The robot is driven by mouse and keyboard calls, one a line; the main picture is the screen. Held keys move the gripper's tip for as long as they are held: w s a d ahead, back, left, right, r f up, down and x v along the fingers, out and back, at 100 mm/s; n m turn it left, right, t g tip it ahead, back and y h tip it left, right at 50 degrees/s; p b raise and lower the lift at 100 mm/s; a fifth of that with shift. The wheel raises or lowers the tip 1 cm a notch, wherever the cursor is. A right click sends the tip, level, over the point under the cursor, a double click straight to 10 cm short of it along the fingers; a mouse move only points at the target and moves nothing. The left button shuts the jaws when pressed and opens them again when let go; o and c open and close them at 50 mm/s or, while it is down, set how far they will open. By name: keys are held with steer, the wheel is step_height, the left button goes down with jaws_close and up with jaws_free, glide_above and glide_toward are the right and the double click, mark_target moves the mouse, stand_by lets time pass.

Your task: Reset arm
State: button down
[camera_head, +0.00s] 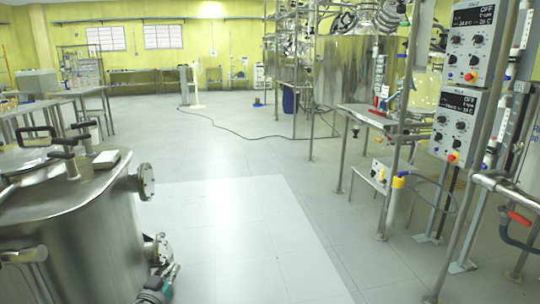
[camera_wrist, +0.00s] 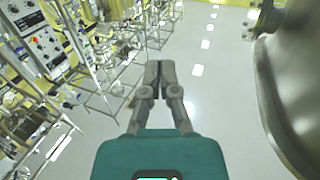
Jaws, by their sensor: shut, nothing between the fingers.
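My gripper (camera_wrist: 160,66) shows in the wrist view, in front of its teal body. Its two grey fingers are together at the tips, with nothing between them. It hangs in free air, with grey floor (camera_wrist: 205,110) behind it. It touches nothing that I can see. The picture is tilted, so control boxes and frames lie to its left and a metal vessel to its right.
A steel vessel (camera_head: 85,235) with side flanges stands at the left; a metal vessel also fills the right of the wrist view (camera_wrist: 292,75). Control boxes (camera_head: 455,125) and a metal bench (camera_head: 362,116) stand at the right. The floor (camera_head: 235,215) between is clear; a dark cable crosses it farther back.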

steer(key=w+d+f+m+g+h+p, duration=0.1)
steer(key=w+d+f+g+h, duration=0.2)
steer(key=d, duration=0.9)
steer(key=w+d+f+g+h+p, duration=0.15)
steer(key=w+d+f+g, duration=0.35)
steer(key=d, duration=0.8)
steer(key=s+d+f+n+g+y+p, duration=0.1)
steer(key=s+d+f+g+y+p, duration=0.3)
steer(key=d, duration=0.6)
steer(key=s+d+f+n+g+y, duration=0.1)
steer(key=s+d+g+y, duration=0.2)
steer(key=s+d+g, duration=0.5)
step_height(320, 180, up, 38)
steer(key=w+d+t+p, duration=0.1)
steer(key=w+t+p, duration=0.1)
steer(key=p, duration=3.5)
steer(key=shift+d+r+p, duration=0.25)
steer(key=shift+d+p, duration=0.1)
